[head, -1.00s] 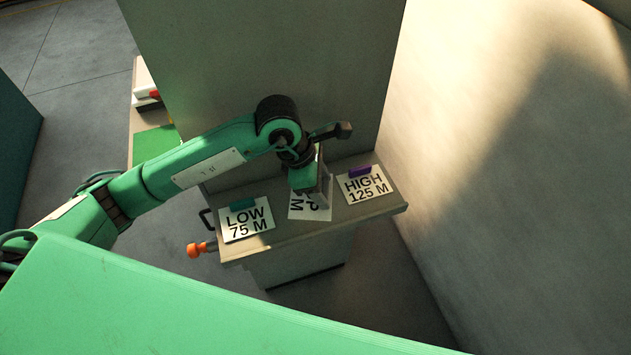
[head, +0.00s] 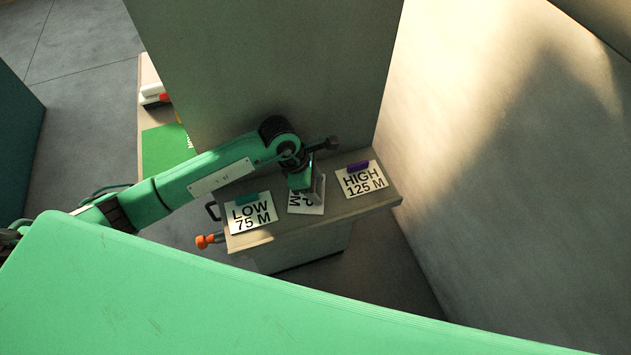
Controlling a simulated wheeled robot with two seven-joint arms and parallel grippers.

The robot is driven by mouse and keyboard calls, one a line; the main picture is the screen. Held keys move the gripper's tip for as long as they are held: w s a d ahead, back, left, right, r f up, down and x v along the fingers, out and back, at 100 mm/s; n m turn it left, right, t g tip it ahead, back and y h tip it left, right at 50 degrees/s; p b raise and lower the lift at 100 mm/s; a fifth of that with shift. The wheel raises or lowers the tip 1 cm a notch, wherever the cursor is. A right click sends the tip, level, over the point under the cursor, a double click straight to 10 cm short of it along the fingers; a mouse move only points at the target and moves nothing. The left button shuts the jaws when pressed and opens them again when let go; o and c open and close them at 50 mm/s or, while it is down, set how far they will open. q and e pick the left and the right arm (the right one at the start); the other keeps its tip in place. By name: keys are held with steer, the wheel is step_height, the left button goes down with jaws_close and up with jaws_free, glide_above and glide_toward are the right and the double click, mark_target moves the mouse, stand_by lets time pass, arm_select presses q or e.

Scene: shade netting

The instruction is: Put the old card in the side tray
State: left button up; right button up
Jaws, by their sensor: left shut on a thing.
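My left gripper (head: 308,190) is over the middle of a small bench top, fingers pointing down at a white middle card (head: 306,209). It is shut on that card, but the gripper hides the card's upper part and the exact grip. Only part of its black print shows. A white card reading LOW 75 M (head: 251,215) with a teal tab lies to the left. A white card reading HIGH 125 M (head: 361,180) with a purple tab lies to the right. Which card is the old one is not marked. I cannot make out a side tray. My right gripper is not in view.
The bench top (head: 345,208) stands against a tall grey panel (head: 265,60), with a pale wall (head: 500,180) to the right. A black handle (head: 211,211) and orange knob (head: 203,242) stick out at its left end. A green mat (head: 165,153) lies behind left.

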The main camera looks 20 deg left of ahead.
arm_select(q)
steer(key=shift+f, duration=0.1)
steer(key=o, duration=0.9)
steer(key=shift+o, duration=0.2)
steer(key=shift+a+r, duration=0.1)
steer(key=shift+r, duration=0.1)
steer(key=w+b+v, duration=0.1)
steer(key=b+v, duration=0.4)
steer(key=v, duration=0.6)
steer(key=shift+s+r, duration=0.35)
steer(key=shift+s, duration=0.15)
steer(key=shift+a, duration=0.1)
